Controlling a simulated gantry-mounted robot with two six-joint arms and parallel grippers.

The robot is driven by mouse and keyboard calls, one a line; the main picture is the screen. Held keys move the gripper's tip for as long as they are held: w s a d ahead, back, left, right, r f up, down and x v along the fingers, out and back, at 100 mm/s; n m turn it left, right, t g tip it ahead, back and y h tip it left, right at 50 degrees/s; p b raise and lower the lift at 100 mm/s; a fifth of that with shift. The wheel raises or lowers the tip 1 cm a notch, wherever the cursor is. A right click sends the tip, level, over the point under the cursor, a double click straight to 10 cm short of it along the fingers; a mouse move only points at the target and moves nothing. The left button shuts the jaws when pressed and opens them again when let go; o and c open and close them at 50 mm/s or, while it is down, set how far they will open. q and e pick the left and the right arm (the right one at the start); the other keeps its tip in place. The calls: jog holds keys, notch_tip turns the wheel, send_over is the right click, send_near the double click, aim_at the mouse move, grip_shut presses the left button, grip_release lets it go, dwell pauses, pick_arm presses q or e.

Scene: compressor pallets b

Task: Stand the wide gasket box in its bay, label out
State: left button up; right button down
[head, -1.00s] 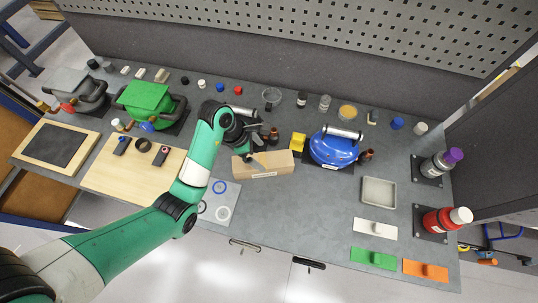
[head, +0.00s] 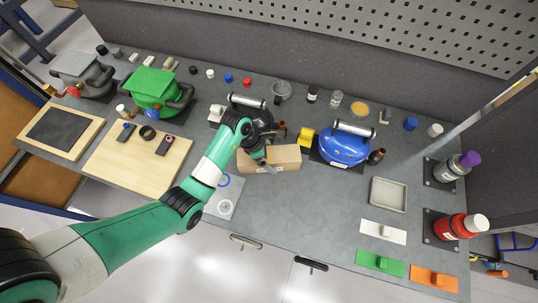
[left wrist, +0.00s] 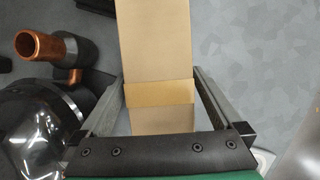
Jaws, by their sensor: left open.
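A long brown cardboard box (head: 285,157) lies on the grey bench, left of the blue compressor; I take it to be the wide gasket box. Its front long side faces the bench's front edge, with a small pale mark low on it. My left gripper (head: 266,165) is at the box's left part and hides some of its front. In the left wrist view the open fingers (left wrist: 157,78) stand on either side of the box (left wrist: 154,40); I cannot tell if they touch it. I cannot make out which spot is the bay. My right gripper is not in view.
A dark compressor with copper fittings (left wrist: 45,120) is close on the left. A grey sheet with rings (head: 223,198) lies in front.

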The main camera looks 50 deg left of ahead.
pick_arm(q)
jog(key=shift+x, duration=0.9)
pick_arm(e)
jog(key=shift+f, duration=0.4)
pick_arm(q)
jog(key=shift+r, duration=0.1)
grip_shut()
jog(key=shift+r, duration=0.1)
